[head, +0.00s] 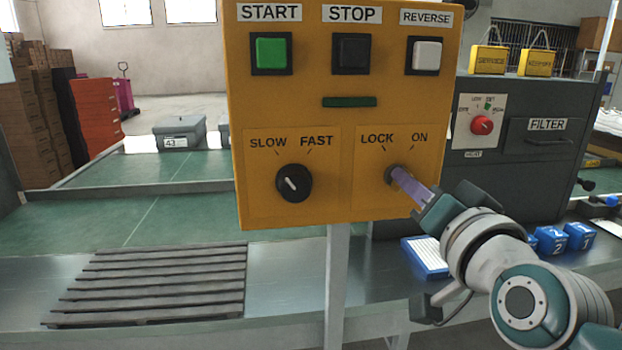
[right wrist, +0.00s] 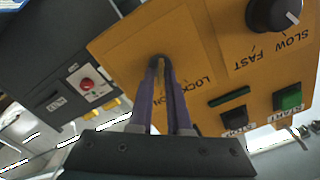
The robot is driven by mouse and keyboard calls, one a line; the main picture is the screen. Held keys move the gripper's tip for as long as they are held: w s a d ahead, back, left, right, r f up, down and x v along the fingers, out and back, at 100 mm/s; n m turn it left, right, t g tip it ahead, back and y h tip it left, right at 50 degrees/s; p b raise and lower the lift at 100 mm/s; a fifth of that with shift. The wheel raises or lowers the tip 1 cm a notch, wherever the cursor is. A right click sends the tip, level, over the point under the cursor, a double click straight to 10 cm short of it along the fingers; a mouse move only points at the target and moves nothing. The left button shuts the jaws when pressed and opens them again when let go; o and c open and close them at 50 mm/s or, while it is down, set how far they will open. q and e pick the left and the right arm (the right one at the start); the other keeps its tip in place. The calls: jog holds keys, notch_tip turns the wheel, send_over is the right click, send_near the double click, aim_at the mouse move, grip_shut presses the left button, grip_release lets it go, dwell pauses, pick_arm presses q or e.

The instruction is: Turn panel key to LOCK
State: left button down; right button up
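The yellow control panel (head: 347,197) stands in the middle of the head view. Its key switch (head: 391,174) is at the lower right, below the labels LOCK and ON. My right gripper (head: 404,181) reaches it from the right, its purple fingertips at the switch. In the right wrist view the two fingers of my right gripper (right wrist: 162,68) come close together at the dark round switch and appear shut on the panel key. The key is mostly hidden between them, so I cannot tell which label it points to. My left gripper is out of view.
A SLOW/FAST knob (head: 293,183) sits left of the key switch. Green, black and white buttons line the panel's top. A grey FILTER machine (head: 520,180) stands behind on the right. Blue blocks (head: 579,236) and a slatted pallet (head: 160,280) lie lower down.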

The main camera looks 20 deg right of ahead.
grip_shut()
dwell(0.4)
jog(key=shift+w+a+n+p, duration=0.15)
jog(key=shift+n+p, duration=1.1)
jog(key=shift+n, duration=2.15)
jog(key=shift+s+a+n+p, duration=0.1)
jog(key=shift+n+p, duration=1.15)
jog(key=shift+n, duration=2.15)
jog(key=shift+o, duration=2)
grip_release()
